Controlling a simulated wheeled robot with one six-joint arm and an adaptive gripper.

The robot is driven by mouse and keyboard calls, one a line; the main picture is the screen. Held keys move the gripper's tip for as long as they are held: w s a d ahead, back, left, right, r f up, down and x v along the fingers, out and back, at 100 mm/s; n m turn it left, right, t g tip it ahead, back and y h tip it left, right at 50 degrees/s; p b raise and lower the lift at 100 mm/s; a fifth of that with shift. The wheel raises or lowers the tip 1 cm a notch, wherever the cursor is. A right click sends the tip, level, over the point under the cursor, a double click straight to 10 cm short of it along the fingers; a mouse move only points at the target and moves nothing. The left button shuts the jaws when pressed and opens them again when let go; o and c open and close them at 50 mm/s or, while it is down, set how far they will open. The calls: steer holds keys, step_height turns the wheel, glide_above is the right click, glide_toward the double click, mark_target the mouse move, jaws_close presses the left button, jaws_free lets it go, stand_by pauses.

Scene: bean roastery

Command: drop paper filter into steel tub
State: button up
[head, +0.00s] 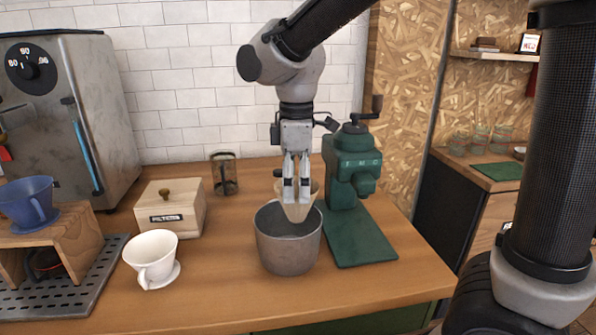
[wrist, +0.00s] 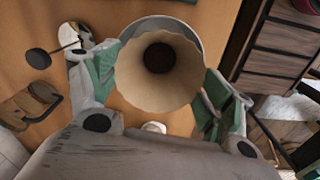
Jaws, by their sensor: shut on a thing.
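My gripper (head: 296,190) points down and is shut on the paper filter (head: 298,211), a tan cone with its tip downward. In the head view the filter's tip overlaps the mouth of the steel tub (head: 288,254), a grey round bucket on the wooden counter. In the wrist view the filter (wrist: 130,80) shows its wide fluted mouth between the two fingers, with a dark spot at its bottom. Part of the tub's rim (wrist: 160,22) shows behind it. The filter hides most of the tub in that view. The exact height of the tip against the rim is unclear.
A green grinder (head: 349,165) with a flat base stands right of the tub. Left are a wooden filter box (head: 171,209), a white dripper (head: 152,257), and a blue dripper (head: 27,200) on a wooden stand. A glass press (head: 224,174) stands behind. Counter in front of the tub is clear.

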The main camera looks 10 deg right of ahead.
mark_target(296, 195)
steer(key=shift+f, duration=1.5)
steer(key=o, duration=0.7)
steer(key=shift+o, duration=0.2)
step_height(296, 195, up, 12)
